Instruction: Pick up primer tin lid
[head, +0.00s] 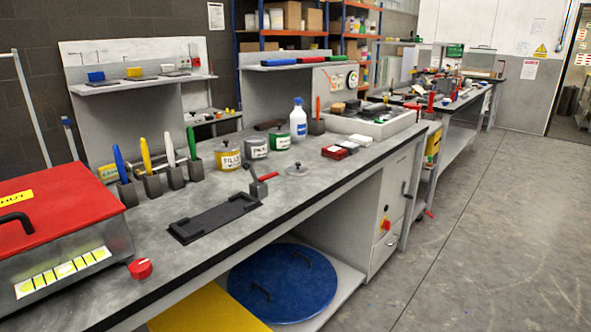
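A small round grey lid (297,170) with a raised knob lies on the grey workbench (215,195), near its front edge. I take it to be the primer tin lid, though no writing shows on it. The label on the middle tin is too small to read surely. My gripper is not in view.
A red-handled clamp (263,181) stands just left of the lid, by a black tray (214,217). Red and white blocks (340,150) lie to the right. Open floor (480,230) lies along the bench's right.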

